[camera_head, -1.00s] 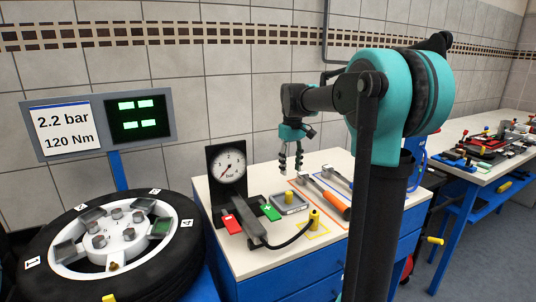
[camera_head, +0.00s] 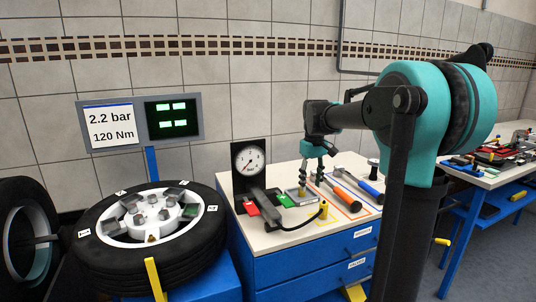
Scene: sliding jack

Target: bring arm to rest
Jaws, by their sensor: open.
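My arm is teal and black and stands at the right of the view. Its forearm reaches left over the workbench (camera_head: 275,243). My gripper (camera_head: 311,190) hangs from the forearm's end, fingers pointing down, open, with nothing seen between the fingers. It appears above or in front of the bench's tools; its exact height over the top is hard to tell. The lower part of my arm hides part of the bench's right side.
The bench holds a pressure gauge (camera_head: 249,159), a red block (camera_head: 252,208), an orange-handled tool (camera_head: 347,199) and a blue-handled tool (camera_head: 370,188). A wheel (camera_head: 165,257) lies at left; another tire (camera_head: 14,190) stands at the edge. A sign (camera_head: 109,124) and second table (camera_head: 468,183) stand behind.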

